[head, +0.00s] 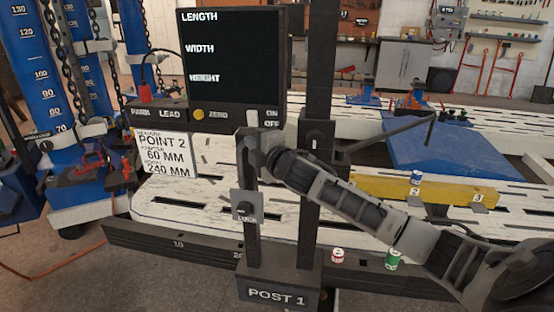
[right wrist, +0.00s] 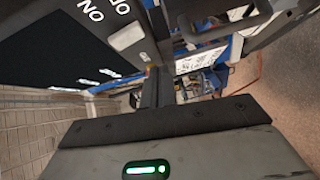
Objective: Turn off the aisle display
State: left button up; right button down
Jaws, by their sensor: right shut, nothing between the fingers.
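The aisle display (head: 235,55) is a dark box on a post at upper centre in the head view. Its black screen carries the words LENGTH, WIDTH and HEIGHT, with no figures visible beside them. A pale switch (head: 252,117) sits on its lower panel beside the ON and OFF marks. The switch also shows in the right wrist view (right wrist: 144,57); I cannot tell which way it is set. My right gripper (head: 252,134) is shut and empty, just below the switch; I cannot tell whether they touch. My left gripper is out of view.
A round yellow ZERO button (head: 198,114) is on the same panel, left of the switch. A dark upright post (head: 318,130) stands close right of my gripper. A latch plate (head: 245,205) is below. A white card (head: 165,154) hangs at left. Small cans (head: 338,256) stand lower right.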

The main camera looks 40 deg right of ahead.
jog(key=s+f+b, duration=0.1)
jog(key=s, duration=0.7)
jog(key=shift+s, duration=0.2)
jog(key=shift+f, duration=0.1)
jog(key=shift+a, duration=0.1)
jog(key=s+a+f+m+g+y, duration=0.1)
jog(key=s+a+f+m, duration=0.15)
jog(key=f, duration=0.35)
jog(key=s+a+f+m+g+y, duration=0.1)
jog(key=s+a+f+g, duration=0.1)
jog(key=s+a+f, duration=0.3)
jog(key=s+a+f+m+g, duration=0.1)
jog(key=s+a+f+m, duration=0.15)
jog(key=f, duration=0.45)
jog(key=s+a+f+m+g+y, duration=0.2)
jog(key=s+a+f+m, duration=0.6)
jog(key=s+a, duration=0.3)
jog(key=shift+s+a+f+g, duration=0.2)
jog(key=shift+s+f+g, duration=0.2)
jog(key=shift+s, duration=0.5)
